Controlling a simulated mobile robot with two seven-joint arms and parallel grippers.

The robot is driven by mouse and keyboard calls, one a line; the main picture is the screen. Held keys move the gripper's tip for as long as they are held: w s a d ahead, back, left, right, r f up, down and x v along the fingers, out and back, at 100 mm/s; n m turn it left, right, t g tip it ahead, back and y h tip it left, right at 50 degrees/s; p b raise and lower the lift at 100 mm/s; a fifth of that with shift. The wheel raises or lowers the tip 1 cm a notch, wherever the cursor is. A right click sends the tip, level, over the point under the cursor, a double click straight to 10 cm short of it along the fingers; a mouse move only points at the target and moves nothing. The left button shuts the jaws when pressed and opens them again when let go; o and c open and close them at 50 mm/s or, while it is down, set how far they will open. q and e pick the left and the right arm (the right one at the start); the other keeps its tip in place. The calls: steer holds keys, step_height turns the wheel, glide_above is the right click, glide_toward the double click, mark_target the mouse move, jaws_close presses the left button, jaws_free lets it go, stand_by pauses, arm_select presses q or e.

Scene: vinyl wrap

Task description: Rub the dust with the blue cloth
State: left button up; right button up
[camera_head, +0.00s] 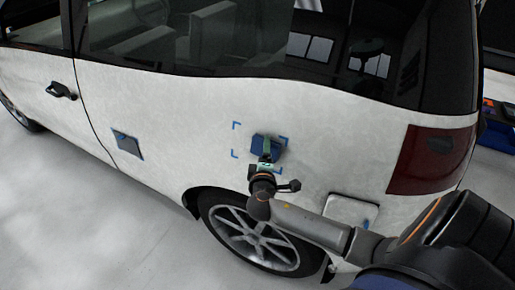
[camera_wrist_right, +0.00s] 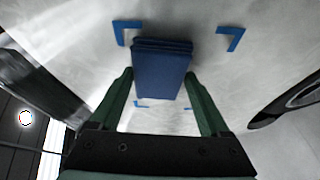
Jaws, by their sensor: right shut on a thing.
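The blue cloth (camera_head: 266,144) is a folded dark blue pad held against the white side panel of the van. It also shows in the right wrist view (camera_wrist_right: 162,72) between the green fingers. My right gripper (camera_head: 267,153) is shut on the cloth. In the right wrist view my right gripper (camera_wrist_right: 160,95) has one finger on each side of the cloth. Blue corner marks (camera_head: 237,126) frame an area of the panel, and the cloth is inside it, toward its right side in the head view. Dust is hard to make out on the pale, mottled panel. My left gripper is out of view.
The white van (camera_head: 185,105) fills most of the head view. A red tail light (camera_head: 431,160) and a door handle (camera_head: 61,90) flank the panel.

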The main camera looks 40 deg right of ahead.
mark_target(280, 152)
steer(key=shift+s+d, duration=0.35)
steer(key=shift+s, duration=0.4)
steer(key=shift+s+d, duration=0.35)
steer(key=shift+s, duration=0.4)
steer(key=shift+s+d, duration=0.35)
steer(key=shift+s, duration=0.4)
steer(key=shift+a, duration=0.1)
steer(key=shift+s+a+r, duration=0.2)
steer(key=shift+s+a, duration=0.2)
steer(key=shift+a, duration=0.5)
steer(key=shift+s+a+r, duration=0.25)
steer(key=shift+s+a, duration=0.1)
steer(key=shift+a, duration=0.5)
steer(key=shift+s+a+r, duration=0.2)
steer(key=shift+s+a, duration=0.2)
steer(key=shift+a, duration=0.5)
steer(key=a, duration=0.1)
steer(key=s+a, duration=0.1)
steer(key=shift+s+a+r, duration=0.1)
steer(key=shift+a+r, duration=0.25)
